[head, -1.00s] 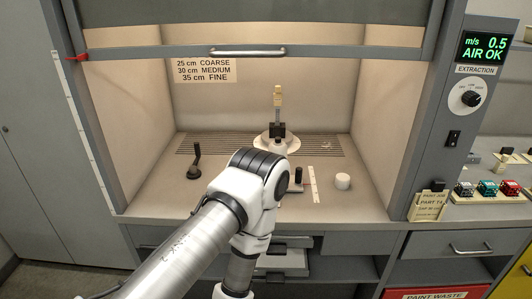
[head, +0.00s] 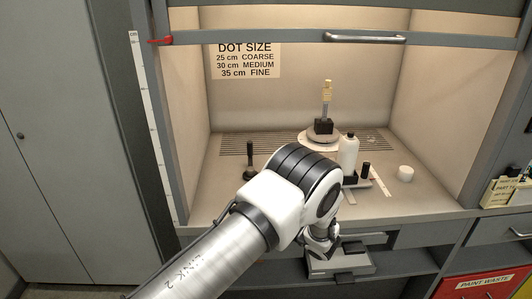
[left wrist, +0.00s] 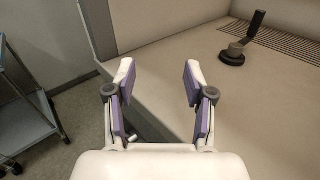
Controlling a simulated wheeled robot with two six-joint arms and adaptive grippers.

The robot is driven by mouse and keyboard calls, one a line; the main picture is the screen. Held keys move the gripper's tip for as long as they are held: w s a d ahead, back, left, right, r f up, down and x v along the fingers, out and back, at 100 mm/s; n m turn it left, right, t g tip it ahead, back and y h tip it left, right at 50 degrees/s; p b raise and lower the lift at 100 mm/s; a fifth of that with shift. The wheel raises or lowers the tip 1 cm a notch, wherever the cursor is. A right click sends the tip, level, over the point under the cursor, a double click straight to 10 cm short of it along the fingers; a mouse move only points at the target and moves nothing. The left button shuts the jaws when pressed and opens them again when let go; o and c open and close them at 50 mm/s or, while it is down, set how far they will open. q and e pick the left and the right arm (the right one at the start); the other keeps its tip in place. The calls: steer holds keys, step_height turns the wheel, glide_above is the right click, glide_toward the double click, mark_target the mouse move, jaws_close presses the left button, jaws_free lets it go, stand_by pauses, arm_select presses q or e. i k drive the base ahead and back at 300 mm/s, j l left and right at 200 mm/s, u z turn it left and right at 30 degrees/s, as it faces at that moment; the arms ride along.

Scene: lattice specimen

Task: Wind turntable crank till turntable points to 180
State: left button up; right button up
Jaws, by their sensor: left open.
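The turntable (head: 318,145) is a white round plate at the back of the hood floor. It carries a black block with an upright specimen (head: 327,98); its angle marks are too small to read. The turntable crank (head: 249,160) has a dark upright handle and stands left of the turntable, its base partly hidden by my left arm in the head view. In the left wrist view the crank (left wrist: 236,50) shows whole at upper right, with a round black base and a tilted handle. My left gripper (left wrist: 160,75) is open and empty, apart from the crank. My right gripper is out of view.
A white bottle (head: 348,152) stands in front of the turntable. A white cap (head: 405,173) sits to its right. The raised sash (head: 280,39) crosses above the hood opening. A metal cart (left wrist: 25,110) is at left in the left wrist view.

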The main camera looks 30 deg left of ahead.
mark_target(250, 171)
steer(key=i+j, duration=0.65)
steer(key=i, duration=0.15)
